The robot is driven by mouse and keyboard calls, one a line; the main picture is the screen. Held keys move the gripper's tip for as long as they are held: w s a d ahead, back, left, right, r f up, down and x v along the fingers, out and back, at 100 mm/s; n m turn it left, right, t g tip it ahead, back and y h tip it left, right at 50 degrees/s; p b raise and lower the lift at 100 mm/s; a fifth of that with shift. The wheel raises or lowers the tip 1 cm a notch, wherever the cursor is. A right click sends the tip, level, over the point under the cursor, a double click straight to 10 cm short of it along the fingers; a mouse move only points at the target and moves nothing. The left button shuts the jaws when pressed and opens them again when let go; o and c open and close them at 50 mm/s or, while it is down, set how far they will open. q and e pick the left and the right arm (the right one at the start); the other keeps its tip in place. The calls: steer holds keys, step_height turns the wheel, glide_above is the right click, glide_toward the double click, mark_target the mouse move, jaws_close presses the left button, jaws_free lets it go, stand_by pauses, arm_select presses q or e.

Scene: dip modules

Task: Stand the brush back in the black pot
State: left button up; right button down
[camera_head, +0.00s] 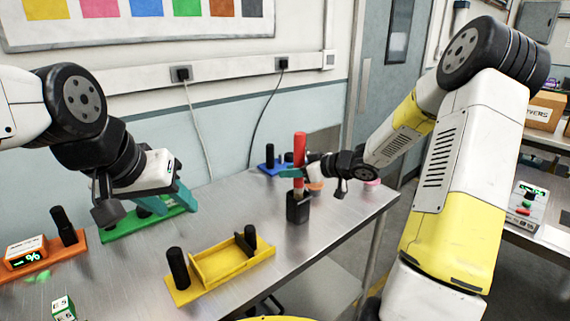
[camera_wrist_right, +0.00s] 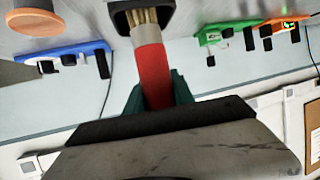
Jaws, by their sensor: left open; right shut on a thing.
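The brush has a red handle (camera_head: 299,147) and a pale ferrule with bristles. It stands upright over the black pot (camera_head: 297,208) on the steel table. In the right wrist view, the brush (camera_wrist_right: 151,68) has its bristle end at the mouth of the black pot (camera_wrist_right: 126,14); how deep it sits cannot be told. My right gripper (camera_head: 291,172) is shut on the red handle, and its teal fingers also show in the right wrist view (camera_wrist_right: 154,92). My left gripper (camera_head: 178,200) is open and empty above the green module at the left.
A yellow module (camera_head: 222,262) lies at the front middle. A green module (camera_head: 125,229) and an orange module (camera_head: 50,256) are at the left. A blue module (camera_head: 270,168) stands behind the pot. The table's right edge (camera_head: 375,210) is near the pot.

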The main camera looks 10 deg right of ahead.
steer(key=shift+f, duration=2.1)
steer(key=c, duration=1)
jaws_free()
steer(key=shift+d, duration=0.1)
